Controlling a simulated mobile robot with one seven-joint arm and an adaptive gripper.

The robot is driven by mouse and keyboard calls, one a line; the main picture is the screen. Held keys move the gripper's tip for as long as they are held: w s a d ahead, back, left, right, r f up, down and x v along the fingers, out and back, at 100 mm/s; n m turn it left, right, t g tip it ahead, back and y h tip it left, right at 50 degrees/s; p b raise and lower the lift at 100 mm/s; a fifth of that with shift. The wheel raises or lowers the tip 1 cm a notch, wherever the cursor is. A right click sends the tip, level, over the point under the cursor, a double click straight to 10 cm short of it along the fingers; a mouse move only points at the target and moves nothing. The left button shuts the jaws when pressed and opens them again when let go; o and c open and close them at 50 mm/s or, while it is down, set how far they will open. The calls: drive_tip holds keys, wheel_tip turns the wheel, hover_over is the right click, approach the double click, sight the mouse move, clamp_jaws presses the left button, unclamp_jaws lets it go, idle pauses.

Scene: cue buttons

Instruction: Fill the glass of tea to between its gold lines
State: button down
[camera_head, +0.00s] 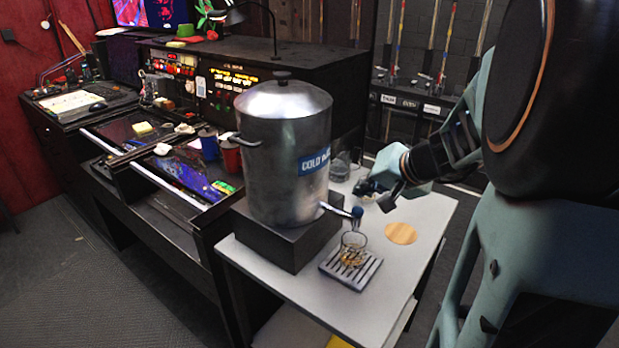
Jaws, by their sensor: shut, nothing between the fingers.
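A small clear glass (353,249) stands upright on a slatted drip tray (334,266). A little amber liquid shows low in the glass; its gold lines are too small to make out. A large steel urn (284,150) with a blue label stands on a dark block behind and left of the glass. Its spout (336,210) reaches out to the right, with a dark blue tap (357,213) at its end above the glass. My gripper (372,192) is shut and empty, just above and right of the tap. I cannot tell whether it touches the tap.
A round wooden coaster (400,233) lies on the white table (432,213) right of the tray. A dark clear container (340,166) stands behind the urn's right side. A black console (200,225) with cups adjoins the table on the left.

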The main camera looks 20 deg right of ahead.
sight(360, 211)
drive_tip(key=shift+f+b, duration=0.95)
drive_tip(key=shift+f, duration=0.15)
drive_tip(key=shift+f, duration=0.2)
idle(0.5)
drive_tip(key=shift+f+b, duration=0.25)
drive_tip(key=shift+b, duration=0.5)
drive_tip(key=shift+f+b, duration=0.55)
drive_tip(key=shift+b, duration=0.2)
idle(1.2)
idle(1.3)
drive_tip(key=shift+r+p, duration=0.55)
drive_tip(key=shift+r, duration=0.45)
drive_tip(key=shift+r+p, duration=1.55)
drive_tip(key=shift+r, duration=0.95)
